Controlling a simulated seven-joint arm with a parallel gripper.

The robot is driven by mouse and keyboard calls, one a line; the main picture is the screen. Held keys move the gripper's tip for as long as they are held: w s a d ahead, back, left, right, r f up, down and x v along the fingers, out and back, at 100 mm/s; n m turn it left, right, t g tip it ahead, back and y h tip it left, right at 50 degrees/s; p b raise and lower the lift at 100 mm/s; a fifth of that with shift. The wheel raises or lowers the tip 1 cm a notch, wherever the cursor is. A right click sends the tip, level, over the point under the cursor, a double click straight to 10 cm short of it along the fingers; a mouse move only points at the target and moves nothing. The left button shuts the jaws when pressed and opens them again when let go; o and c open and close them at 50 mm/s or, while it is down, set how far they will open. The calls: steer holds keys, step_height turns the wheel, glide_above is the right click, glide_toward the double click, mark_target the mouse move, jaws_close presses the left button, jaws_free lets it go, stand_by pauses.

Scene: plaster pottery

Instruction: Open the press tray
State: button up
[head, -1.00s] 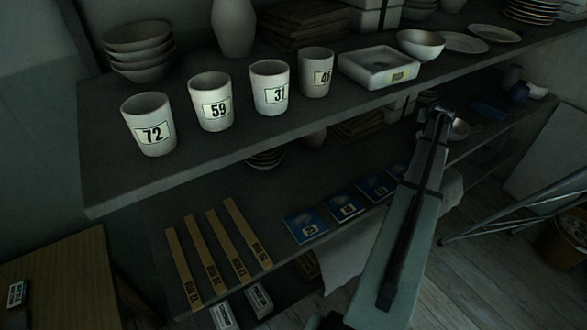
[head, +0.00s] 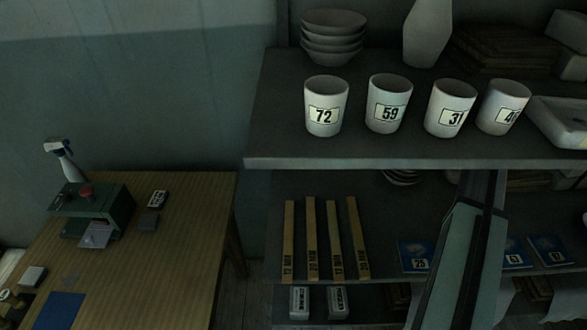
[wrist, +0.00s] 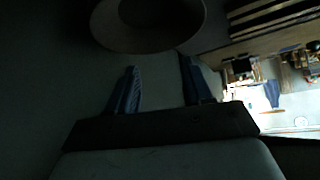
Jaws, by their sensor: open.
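A dark green box-shaped device with a red knob (head: 87,191) stands on the wooden table at the left in the head view; it looks like the press. A pale grey flat piece (head: 97,235) sticks out at its front; I cannot tell if this is its tray. My gripper (wrist: 162,88) shows in the wrist view with its two bluish fingers apart and nothing between them. A round, bowl-like thing (wrist: 150,40) lies just beyond the fingers. In the head view only my arm shows, at the shelves, well right of the table; the gripper is hidden there.
The wooden table (head: 185,215) also bears a spray bottle (head: 65,160), small labelled blocks (head: 158,198) and a blue sheet (head: 65,308). The upper shelf (head: 270,135) holds numbered cups (head: 326,115) and stacked bowls (head: 333,38). Wooden strips (head: 311,240) and blue packets (head: 413,255) lie below.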

steer(key=a+f+m+h, duration=0.1)
steer(key=a+f+h, duration=0.1)
steer(key=a, duration=1.2)
steer(key=w+a+f+m+h, duration=0.1)
steer(key=a+f, duration=0.4)
steer(key=a, duration=0.9)
steer(key=a+f+m+g+h, duration=0.1)
steer(key=a+f+m+h, duration=0.2)
steer(key=a, duration=1.1)
steer(key=shift+w+f+h, duration=0.15)
steer(key=shift+w+h, duration=0.2)
steer(key=shift+h, duration=0.15)
steer(key=s+a+m, duration=0.2)
steer(key=a, duration=1.4)
step_height(320, 180, up, 8)
steer(key=n+g+h, duration=0.1)
steer(key=n+g, duration=0.1)
steer(key=n, duration=0.1)
glide_above(88, 238)
step_height(88, 238, down, 14)
steer(key=shift+w+a+r, duration=0.1)
steer(key=shift+r, duration=0.05)
jaws_close()
